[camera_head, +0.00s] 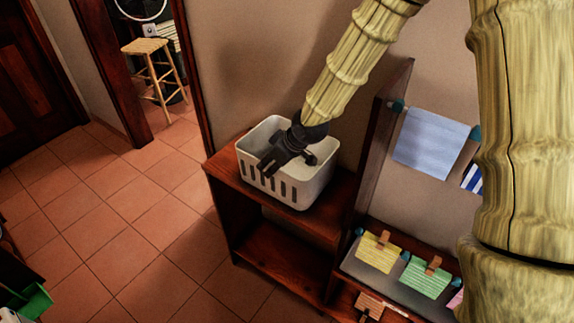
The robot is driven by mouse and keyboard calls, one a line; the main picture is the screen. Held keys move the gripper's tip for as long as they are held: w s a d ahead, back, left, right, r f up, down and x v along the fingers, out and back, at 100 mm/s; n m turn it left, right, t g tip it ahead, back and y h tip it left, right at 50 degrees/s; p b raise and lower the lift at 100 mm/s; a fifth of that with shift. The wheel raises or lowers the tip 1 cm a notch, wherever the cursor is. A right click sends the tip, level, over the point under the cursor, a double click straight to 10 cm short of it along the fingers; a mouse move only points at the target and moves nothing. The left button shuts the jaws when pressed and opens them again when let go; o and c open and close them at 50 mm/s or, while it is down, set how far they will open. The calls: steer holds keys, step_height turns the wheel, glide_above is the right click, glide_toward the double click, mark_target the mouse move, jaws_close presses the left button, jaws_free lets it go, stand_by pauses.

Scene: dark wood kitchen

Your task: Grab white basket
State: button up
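The white basket (312,191) stands upright on top of a dark red-brown wooden shelf unit, near the wall. It is rectangular, with rounded corners and a row of slots in its side. My gripper (268,164) is dark and reaches down from the upper right. It is over the basket's opening, with its fingertips close to the near-left rim. I cannot tell whether the fingers touch the rim or straddle it. Their spacing is too small and dark to judge. The gripper hides part of the basket's inside.
The shelf unit (276,258) has an open lower shelf. A tall wooden panel (378,150) rises right of the basket. Clipped cloths (428,140) hang beyond it. A wooden stool (150,70) stands through the doorway. A green object (30,302) is at lower left. The tiled floor left is clear.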

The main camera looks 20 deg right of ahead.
steer(key=shift+p+x, duration=1.15)
steer(key=shift+x, duration=2.25)
steer(key=shift+w, duration=0.1)
jaws_close()
